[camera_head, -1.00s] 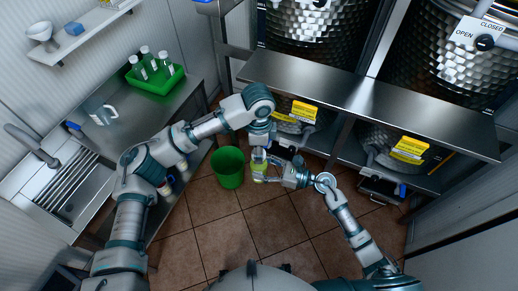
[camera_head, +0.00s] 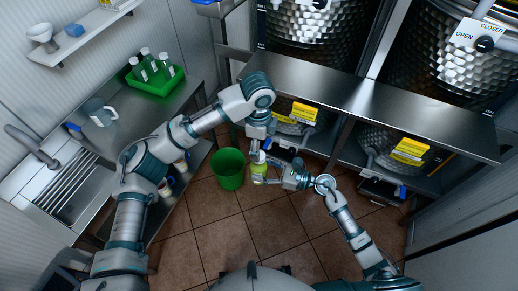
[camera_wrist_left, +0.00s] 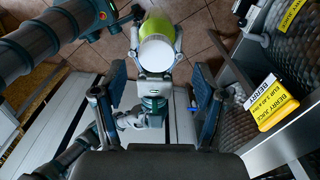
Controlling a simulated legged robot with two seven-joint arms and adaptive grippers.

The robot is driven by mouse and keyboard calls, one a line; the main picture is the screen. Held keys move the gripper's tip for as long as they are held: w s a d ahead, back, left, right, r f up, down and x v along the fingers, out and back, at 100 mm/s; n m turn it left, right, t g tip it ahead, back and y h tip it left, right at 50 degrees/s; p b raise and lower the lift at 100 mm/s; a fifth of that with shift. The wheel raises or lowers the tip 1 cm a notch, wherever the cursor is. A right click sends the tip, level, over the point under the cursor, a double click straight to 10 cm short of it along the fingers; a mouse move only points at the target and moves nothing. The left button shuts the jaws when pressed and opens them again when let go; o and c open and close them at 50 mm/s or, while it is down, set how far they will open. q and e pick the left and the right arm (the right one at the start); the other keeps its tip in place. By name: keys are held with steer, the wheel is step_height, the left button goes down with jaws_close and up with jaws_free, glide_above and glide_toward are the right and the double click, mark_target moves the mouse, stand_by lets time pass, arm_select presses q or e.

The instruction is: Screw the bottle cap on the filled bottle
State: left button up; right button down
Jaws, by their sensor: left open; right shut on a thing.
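The bottle (camera_head: 259,174), yellow-green with a white top, is held in front of the tanks. It also shows in the left wrist view (camera_wrist_left: 160,27), where a round white cap-like disc (camera_wrist_left: 157,53) covers its near end. I cannot tell how tightly that disc sits. My right gripper (camera_head: 267,180) is shut on the bottle's side. My left gripper (camera_head: 258,146) is just above the bottle top. In the left wrist view its two fingers (camera_wrist_left: 158,85) are spread and empty, with the white disc beyond them.
A green bin (camera_head: 229,168) stands on the tiled floor left of the bottle. A steel shelf (camera_head: 350,95) with tanks is behind. A green crate (camera_head: 155,79) with bottles and a clear jug (camera_head: 100,112) are on the left counter (camera_head: 125,140).

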arm_select(q)
step_height(320, 180, up, 8)
steer(key=shift+r, duration=0.25)
steer(key=shift+w, duration=0.15)
stand_by(0.4)
